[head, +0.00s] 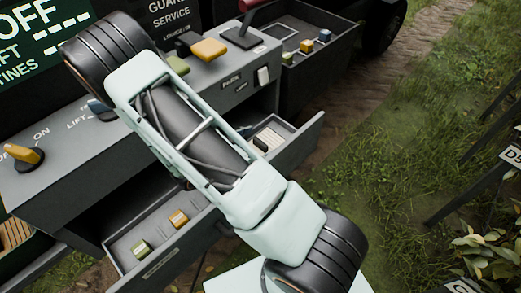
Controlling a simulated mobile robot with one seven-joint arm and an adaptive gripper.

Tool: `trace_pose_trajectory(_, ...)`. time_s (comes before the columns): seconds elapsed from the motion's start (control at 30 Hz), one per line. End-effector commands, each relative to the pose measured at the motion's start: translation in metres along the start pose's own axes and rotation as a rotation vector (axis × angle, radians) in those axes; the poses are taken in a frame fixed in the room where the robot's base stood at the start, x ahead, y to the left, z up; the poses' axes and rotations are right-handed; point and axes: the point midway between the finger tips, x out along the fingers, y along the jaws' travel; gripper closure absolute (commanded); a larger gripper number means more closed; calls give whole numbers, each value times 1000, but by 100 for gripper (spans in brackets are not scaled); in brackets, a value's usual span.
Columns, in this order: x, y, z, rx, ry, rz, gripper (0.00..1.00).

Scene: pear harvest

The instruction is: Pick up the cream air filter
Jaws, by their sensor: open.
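A small cream block with a dark side (261,145), which looks like the cream air filter, lies in an open grey drawer (308,132) right of the middle of the head view. My arm hides part of this drawer, and the block sits just beyond the arm's edge. My pale green arm link crosses the picture from upper left to lower right. My gripper is not in view, so its place relative to the block does not show.
Another drawer (289,72) at the back holds several small blocks. A control panel (62,165) with knobs stands above the drawers. Grass lies to the right.

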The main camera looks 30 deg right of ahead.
Motion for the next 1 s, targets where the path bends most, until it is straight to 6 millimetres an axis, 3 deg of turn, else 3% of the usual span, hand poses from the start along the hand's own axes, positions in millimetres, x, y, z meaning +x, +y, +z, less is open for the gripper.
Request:
trace_pose_trajectory(0.5, 58, 2, -9, 1, 1, -2, 19)
trace_pose_trajectory(0.77, 62, 3, -9, 1, 1, 1, 19)
trace_pose_trajectory(1.0, 62, 3, -9, 1, 1, 0, 42)
